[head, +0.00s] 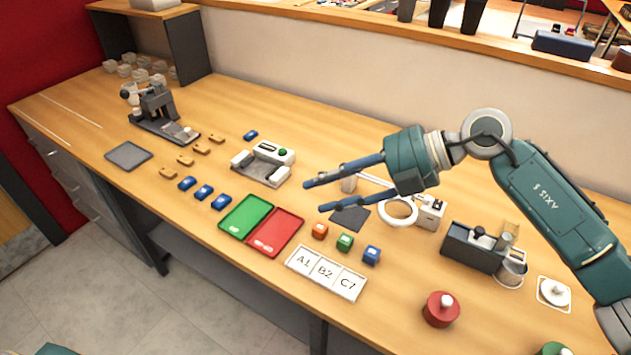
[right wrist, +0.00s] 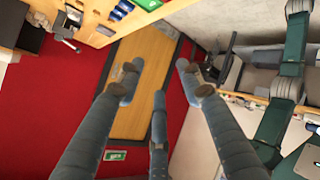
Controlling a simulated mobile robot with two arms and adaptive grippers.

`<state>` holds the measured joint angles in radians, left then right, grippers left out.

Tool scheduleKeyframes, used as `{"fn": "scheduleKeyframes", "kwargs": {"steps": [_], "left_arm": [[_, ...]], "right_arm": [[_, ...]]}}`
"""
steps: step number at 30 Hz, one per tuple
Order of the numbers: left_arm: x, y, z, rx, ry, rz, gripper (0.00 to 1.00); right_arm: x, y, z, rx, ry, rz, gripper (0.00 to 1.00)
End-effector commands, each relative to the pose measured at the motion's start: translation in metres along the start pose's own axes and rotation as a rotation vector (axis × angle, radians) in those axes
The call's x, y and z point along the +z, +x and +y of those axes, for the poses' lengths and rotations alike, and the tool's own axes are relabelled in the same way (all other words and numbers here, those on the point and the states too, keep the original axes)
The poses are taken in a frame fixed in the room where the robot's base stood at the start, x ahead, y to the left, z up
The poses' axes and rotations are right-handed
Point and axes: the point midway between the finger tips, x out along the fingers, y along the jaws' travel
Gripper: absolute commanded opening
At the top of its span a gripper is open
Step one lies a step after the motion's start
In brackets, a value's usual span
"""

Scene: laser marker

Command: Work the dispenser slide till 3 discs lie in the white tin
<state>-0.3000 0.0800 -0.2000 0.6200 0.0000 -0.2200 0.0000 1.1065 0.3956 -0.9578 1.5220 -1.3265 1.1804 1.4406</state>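A dark grey box with a small knob on top (head: 472,247) stands at the right of the bench in the head view and looks like the dispenser. A clear tube (head: 509,234) rises at its right end. A pale round cup (head: 513,272), likely the white tin, stands right beside it below the tube. I cannot make out discs in either. My right gripper (head: 316,197) is open and empty above the middle of the bench, well left of the dispenser. In the right wrist view its fingers (right wrist: 158,85) are spread with nothing between them.
A white ring-shaped device (head: 399,212) stands under my right gripper's wrist. A red knobbed pot (head: 440,309) and a white knobbed piece (head: 554,292) stand near the dispenser. Orange, green and blue blocks (head: 345,242) and a label card (head: 326,273) lie near the front edge.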

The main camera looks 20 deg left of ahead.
Motion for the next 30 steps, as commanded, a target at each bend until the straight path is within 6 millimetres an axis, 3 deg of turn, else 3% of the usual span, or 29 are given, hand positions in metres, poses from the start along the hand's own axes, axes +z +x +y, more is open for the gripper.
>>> {"fn": "scheduleKeyframes", "kwargs": {"steps": [9,30], "left_arm": [[0.0,-0.003,0.0,0.0,0.0,0.0,0.4],[-0.001,-0.003,0.0,0.0,0.0,0.0,0.4]], "right_arm": [[-0.019,0.007,0.016,0.1,-0.017,0.067,0.37],[-0.02,0.007,0.017,0.104,-0.018,0.069,0.35]]}}
